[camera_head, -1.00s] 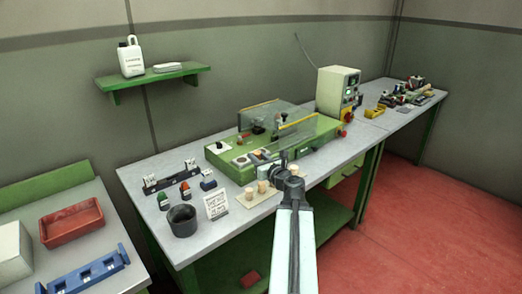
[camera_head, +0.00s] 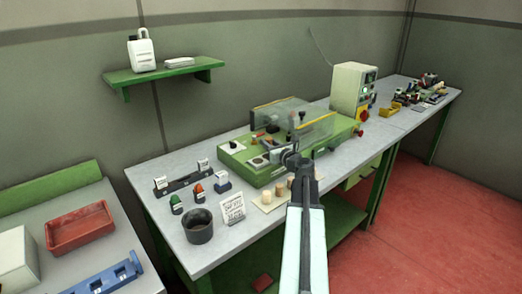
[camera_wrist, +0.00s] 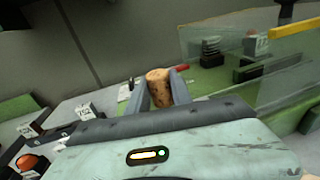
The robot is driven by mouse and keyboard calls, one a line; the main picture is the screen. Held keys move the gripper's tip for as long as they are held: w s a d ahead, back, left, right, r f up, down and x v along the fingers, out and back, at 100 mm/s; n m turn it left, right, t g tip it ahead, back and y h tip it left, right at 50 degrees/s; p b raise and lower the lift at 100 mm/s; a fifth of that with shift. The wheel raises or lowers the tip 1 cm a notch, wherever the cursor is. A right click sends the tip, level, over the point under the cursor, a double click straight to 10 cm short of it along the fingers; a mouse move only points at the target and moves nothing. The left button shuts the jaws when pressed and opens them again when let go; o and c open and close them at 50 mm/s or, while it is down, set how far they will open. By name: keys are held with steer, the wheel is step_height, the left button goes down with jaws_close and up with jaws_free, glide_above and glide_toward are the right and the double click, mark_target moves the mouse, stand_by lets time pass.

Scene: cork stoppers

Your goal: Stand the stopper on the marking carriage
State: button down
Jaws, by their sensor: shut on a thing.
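My gripper (camera_wrist: 160,92) is shut on a tan, speckled cork stopper (camera_wrist: 158,80), which stands up between the two grey fingers in the wrist view. In the head view my gripper (camera_head: 291,158) is over the front edge of the green marking machine (camera_head: 240,172); the held stopper cannot be made out there. The wrist view shows the machine's green bed and clear guard (camera_wrist: 225,45) beyond and right of the stopper. I cannot clearly tell the carriage apart from the machine's other parts. The stopper looks raised, with no clear contact below it.
Pale stoppers (camera_head: 267,197) stand on a light board (camera_head: 262,207) in front of the machine, beside a printed card (camera_head: 232,208) and dark cup (camera_head: 198,226). Small stamps (camera_head: 198,191) sit left.

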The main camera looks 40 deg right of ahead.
steer(key=shift+f+b, duration=1.95)
steer(key=shift+w+a+r, duration=0.1)
steer(key=shift+w+r, duration=0.05)
steer(key=shift+r, duration=0.05)
steer(key=shift+f, duration=0.1)
steer(key=c, duration=1.6)
jaws_free()
steer(key=shift+f, duration=0.1)
steer(key=o, duration=0.5)
steer(key=shift+c, duration=0.2)
steer(key=shift+r, duration=0.25)
steer(key=p+v, duration=0.1)
steer(key=v, duration=1.1)
